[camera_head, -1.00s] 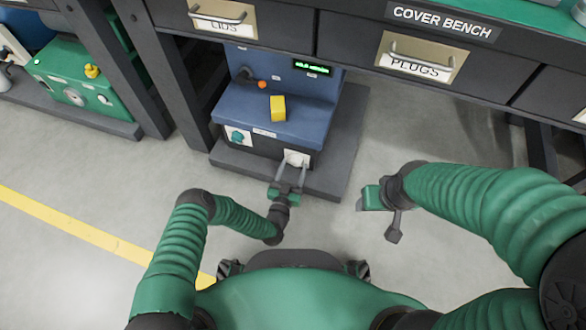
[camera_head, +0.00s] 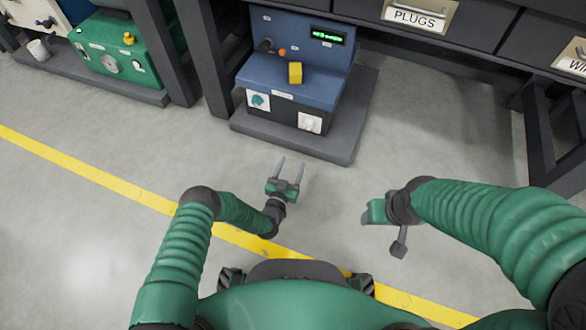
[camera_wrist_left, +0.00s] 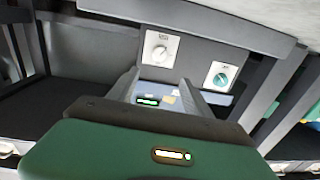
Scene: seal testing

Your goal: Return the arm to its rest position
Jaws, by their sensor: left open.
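My left gripper (camera_head: 289,170) is open and empty above the floor. Its two fingers point at the blue test machine (camera_head: 312,85), with a clear gap of floor between them and its base. The machine has a white switch plate (camera_head: 310,122) at the front right and a teal knob (camera_head: 258,101) at the front left. In the left wrist view the white plate (camera_wrist_left: 160,50) and the teal knob (camera_wrist_left: 221,79) show beyond the fingers. My right arm's end (camera_head: 390,212) hangs to the right above the floor; its fingers cannot be made out clearly.
The machine stands on a dark grey plinth (camera_head: 355,125) under a bench with a PLUGS drawer (camera_head: 418,16). A dark bench leg (camera_head: 203,60) is left of it. A green machine (camera_head: 125,55) stands at the back left. The grey floor between my arms and the plinth is clear.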

